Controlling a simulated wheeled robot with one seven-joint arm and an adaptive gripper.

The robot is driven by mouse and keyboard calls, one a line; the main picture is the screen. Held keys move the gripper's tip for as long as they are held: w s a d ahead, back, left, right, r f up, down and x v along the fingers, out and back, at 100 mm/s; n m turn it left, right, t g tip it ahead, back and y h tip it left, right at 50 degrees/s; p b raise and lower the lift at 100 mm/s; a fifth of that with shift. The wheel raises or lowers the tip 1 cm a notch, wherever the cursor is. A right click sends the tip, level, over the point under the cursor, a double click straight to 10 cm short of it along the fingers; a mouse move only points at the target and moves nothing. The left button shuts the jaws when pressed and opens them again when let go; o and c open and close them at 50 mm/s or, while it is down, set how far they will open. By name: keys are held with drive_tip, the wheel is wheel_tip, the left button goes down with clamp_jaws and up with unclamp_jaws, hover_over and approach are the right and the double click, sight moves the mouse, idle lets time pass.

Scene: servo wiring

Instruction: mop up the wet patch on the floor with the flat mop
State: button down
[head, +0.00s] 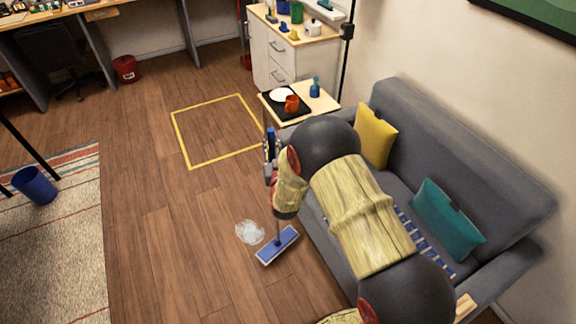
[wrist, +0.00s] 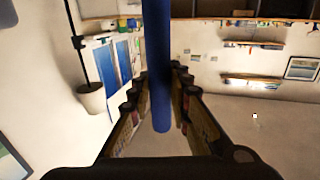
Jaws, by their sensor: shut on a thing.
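The flat mop has a blue rectangular head with a pale rim (head: 277,246), which rests on or just above the wooden floor. Its blue handle (wrist: 160,70) runs between the fingers of my gripper (wrist: 158,105) in the wrist view. My gripper also shows in the head view (head: 270,155), shut on the handle. The wet patch (head: 249,232) is a pale, shiny blotch on the floor, just left of the mop head. I cannot tell whether their edges touch.
A grey sofa (head: 440,150) with yellow and teal cushions stands to the right, close to my arm. A side table (head: 322,101) stands behind my gripper. A yellow floor outline (head: 183,145) lies beyond the patch. A striped rug (head: 75,250) and blue bin (head: 35,186) are left. Floor between is clear.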

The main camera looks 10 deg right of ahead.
drive_tip(key=w+a+r+b, duration=0.2)
drive_tip(key=w+a+r, duration=0.3)
drive_tip(key=w+a, duration=0.3)
drive_tip(key=f, duration=0.2)
drive_tip(key=f+b, duration=0.1)
drive_tip(key=f, duration=0.1)
drive_tip(key=shift+s+a+f, duration=0.1)
drive_tip(key=shift+s+f, duration=0.1)
drive_tip(key=shift+f, duration=0.15)
